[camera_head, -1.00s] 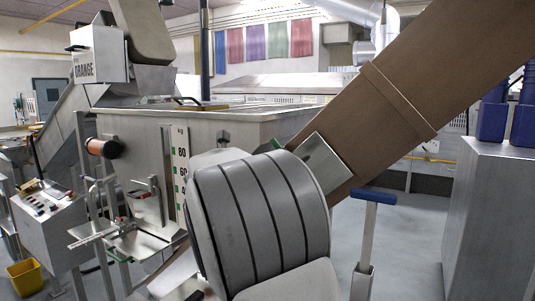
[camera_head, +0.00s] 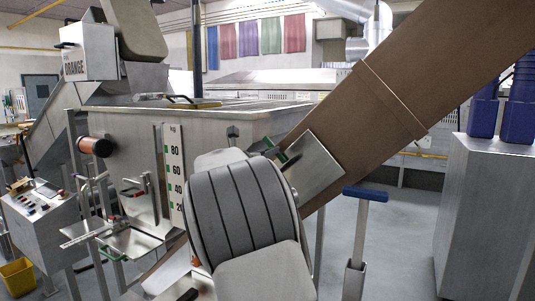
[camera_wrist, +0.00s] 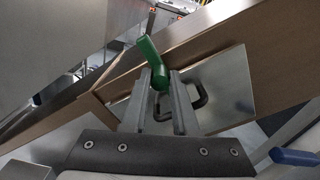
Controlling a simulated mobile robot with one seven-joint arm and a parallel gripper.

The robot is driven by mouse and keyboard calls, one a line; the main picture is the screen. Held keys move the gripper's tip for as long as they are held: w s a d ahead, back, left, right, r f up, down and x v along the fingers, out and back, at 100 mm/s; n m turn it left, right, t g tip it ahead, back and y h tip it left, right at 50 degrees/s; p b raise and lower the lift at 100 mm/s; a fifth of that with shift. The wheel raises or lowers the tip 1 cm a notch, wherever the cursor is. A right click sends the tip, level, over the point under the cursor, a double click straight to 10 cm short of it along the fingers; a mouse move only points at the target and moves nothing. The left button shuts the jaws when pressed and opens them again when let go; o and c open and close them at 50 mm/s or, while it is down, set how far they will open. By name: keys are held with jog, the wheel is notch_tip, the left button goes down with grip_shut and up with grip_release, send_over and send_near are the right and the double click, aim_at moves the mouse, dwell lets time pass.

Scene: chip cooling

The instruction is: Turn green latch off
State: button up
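The green latch (camera_head: 288,154) is by a metal plate (camera_head: 321,168) on the side of the brown sloping chute. In the wrist view the green latch (camera_wrist: 154,62) is a bent handle pointing up and slightly left. My gripper (camera_wrist: 160,76) has its two grey fingers apart, with the latch's lower end at or between the fingertips. Contact cannot be told. In the head view my grey ribbed arm hides most of the gripper. The metal plate also shows in the wrist view (camera_wrist: 228,82), with a dark loop handle (camera_wrist: 203,98) just right of the fingers.
The brown chute (camera_head: 395,85) slopes up to the right. A blue T-handle on a post (camera_head: 366,194) stands close right of my arm. A metal tank with a kg scale (camera_head: 174,175) is on the left. A grey cabinet (camera_head: 490,220) stands at the right, with open floor before it.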

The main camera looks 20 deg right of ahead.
grip_shut()
jog(key=shift+f+b, duration=0.1)
jog(key=shift+b, duration=0.2)
jog(key=m+b, duration=0.2)
jog(key=shift+f+m+b, duration=0.15)
jog(key=shift+m+b, duration=0.15)
jog(key=m+b, duration=0.5)
jog(key=m, duration=0.1)
jog(key=shift+b, duration=0.4)
jog(key=m+b, duration=0.3)
jog(key=m, duration=0.2)
jog(key=shift+b, duration=0.35)
jog(key=m+b, duration=0.2)
jog(key=m, duration=0.2)
jog(key=shift+b, duration=0.35)
jog(key=shift+m, duration=0.3)
